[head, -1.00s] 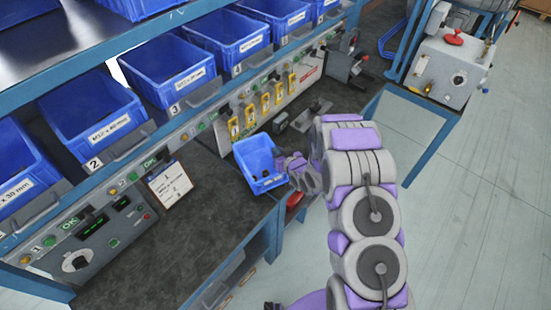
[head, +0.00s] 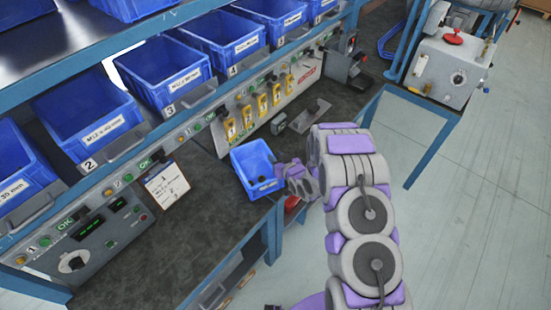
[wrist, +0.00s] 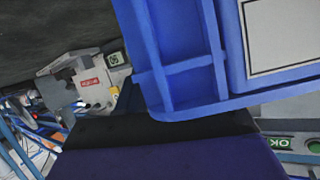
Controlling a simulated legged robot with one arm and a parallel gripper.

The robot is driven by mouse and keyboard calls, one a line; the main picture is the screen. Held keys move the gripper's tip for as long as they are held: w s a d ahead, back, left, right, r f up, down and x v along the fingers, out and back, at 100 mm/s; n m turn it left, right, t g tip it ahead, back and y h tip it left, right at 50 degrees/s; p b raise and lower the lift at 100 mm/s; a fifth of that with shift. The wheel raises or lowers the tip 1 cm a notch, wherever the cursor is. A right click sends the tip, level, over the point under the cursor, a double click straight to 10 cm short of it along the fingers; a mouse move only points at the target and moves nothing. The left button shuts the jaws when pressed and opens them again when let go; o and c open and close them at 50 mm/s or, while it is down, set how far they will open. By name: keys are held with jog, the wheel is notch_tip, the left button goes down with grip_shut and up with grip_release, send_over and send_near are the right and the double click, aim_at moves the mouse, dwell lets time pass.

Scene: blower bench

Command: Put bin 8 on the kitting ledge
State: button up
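A small blue bin (head: 241,168) is in the middle of the head view, over the front part of the dark bench top (head: 205,220). A few small dark items show inside it, and its number cannot be read. My gripper (head: 281,172) is at the bin's right side and looks shut on its wall; the fingertips are hidden. In the wrist view the blue bin (wrist: 185,70) fills the top, close against a dark finger. Whether the bin touches the bench is unclear. No surface is marked as the kitting ledge.
A rack of larger blue numbered bins (head: 168,75) runs above a control panel (head: 100,225). A clipboard (head: 166,188) stands left of the small bin, and yellow switches (head: 262,105) are behind it. A grey machine box (head: 449,70) stands at right, beyond open floor.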

jog(key=shift+s+a, duration=0.1)
jog(key=shift+a, duration=0.35)
jog(key=p+v, duration=0.1)
jog(key=v, duration=1.1)
jog(key=shift+d, duration=0.15)
